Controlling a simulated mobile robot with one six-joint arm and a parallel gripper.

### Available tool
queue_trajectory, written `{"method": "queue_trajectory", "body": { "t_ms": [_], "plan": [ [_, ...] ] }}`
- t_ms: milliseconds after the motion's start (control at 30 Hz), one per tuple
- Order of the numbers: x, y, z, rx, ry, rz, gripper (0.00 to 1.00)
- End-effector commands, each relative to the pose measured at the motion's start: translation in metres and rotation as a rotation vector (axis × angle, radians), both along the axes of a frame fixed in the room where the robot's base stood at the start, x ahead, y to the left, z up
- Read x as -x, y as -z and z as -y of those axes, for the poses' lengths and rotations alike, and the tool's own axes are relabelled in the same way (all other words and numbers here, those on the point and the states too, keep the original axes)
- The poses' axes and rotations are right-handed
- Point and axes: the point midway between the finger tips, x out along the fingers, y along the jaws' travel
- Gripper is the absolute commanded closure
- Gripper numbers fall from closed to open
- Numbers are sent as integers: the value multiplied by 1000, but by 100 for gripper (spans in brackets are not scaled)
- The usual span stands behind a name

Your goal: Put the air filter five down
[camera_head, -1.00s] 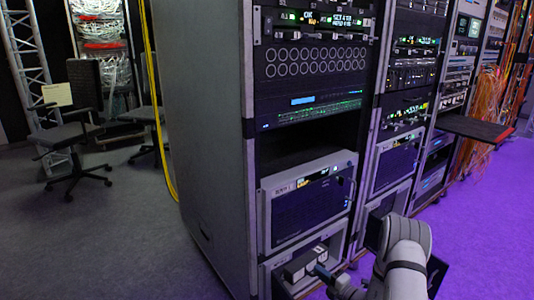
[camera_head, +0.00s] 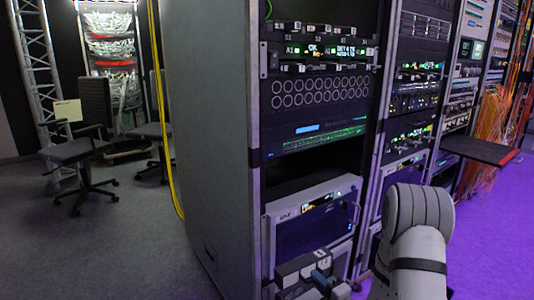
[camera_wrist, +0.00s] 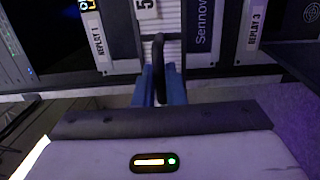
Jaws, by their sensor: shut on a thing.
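The air filter five (camera_head: 292,272) is a dark grey boxy piece with a pale label, low in front of the near rack in the head view. In the wrist view, its label with the number 5 (camera_wrist: 147,9) and pale ribbed face show at the top. My gripper (camera_wrist: 160,86) has blue fingers shut on the filter's black handle. In the head view my gripper (camera_head: 322,282) is at the filter's right side, partly hidden by my arm. The filter's far side is hidden. I cannot tell whether it touches the rack.
A framed rack unit (camera_head: 312,215) is just above and behind the filter. An empty dark slot (camera_head: 310,168) lies above that unit. A dark shelf (camera_head: 480,150) juts out at right. Chairs (camera_head: 85,150) stand at left, with open floor (camera_head: 110,235) before them.

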Motion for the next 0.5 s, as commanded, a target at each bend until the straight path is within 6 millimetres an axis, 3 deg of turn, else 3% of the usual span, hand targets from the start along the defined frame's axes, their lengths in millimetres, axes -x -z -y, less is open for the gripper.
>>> {"method": "queue_trajectory", "body": {
  "t_ms": [33, 500],
  "plan": [
    [0, -22, 0, 0, 0, 1, 100],
    [-1, -111, 2, 0, 1, 1, 100]
  ]
}}
